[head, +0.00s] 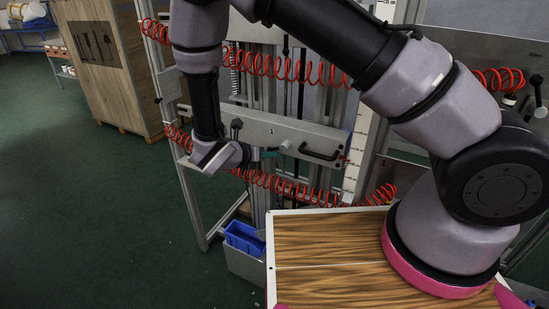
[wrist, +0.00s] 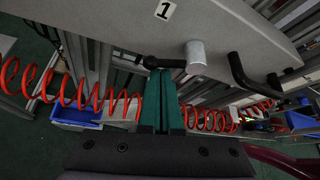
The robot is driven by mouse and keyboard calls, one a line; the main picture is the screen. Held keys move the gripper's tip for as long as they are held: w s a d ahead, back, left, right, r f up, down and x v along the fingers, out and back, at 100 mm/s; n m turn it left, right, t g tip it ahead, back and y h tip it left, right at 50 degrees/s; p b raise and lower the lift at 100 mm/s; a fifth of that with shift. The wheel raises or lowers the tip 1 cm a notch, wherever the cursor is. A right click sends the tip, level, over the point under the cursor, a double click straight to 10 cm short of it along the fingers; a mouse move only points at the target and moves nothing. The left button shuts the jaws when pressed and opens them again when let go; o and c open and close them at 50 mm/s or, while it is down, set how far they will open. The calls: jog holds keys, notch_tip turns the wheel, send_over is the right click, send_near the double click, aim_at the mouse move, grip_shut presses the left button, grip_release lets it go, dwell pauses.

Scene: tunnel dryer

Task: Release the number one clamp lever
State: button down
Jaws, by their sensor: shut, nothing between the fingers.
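The grey panel marked 1 (head: 305,135) crosses the frame in the head view. Its clamp lever (wrist: 172,63) is a short black arm in the wrist view, running left from a silver cylinder (wrist: 196,57) to a round black knob. The silver cylinder also shows in the head view (head: 285,147). My gripper (head: 257,155) is left of the cylinder, at the panel's lower edge. Its green fingers (wrist: 163,76) are together and empty. Their tips overlap the lever near the knob in the wrist view; I cannot tell whether they touch.
A black bar handle (head: 319,154) sits on the panel right of the lever. Red coiled hoses (head: 290,185) run below and above the panel. A blue bin (head: 243,238) stands low, near a wood-grained board (head: 325,250). A wooden cabinet (head: 110,75) stands left; the green floor there is clear.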

jog(key=shift+w+a+r+m+y, duration=0.15)
jog(key=shift+r+m+y, duration=0.25)
jog(key=shift+r+m, duration=0.1)
jog(key=shift+r, duration=0.3)
dwell(0.4)
jog(key=s+a+r, duration=0.1)
jog(key=s+a, duration=0.4)
jog(key=s, duration=0.3)
dwell(0.4)
jog(key=shift+s, duration=0.1)
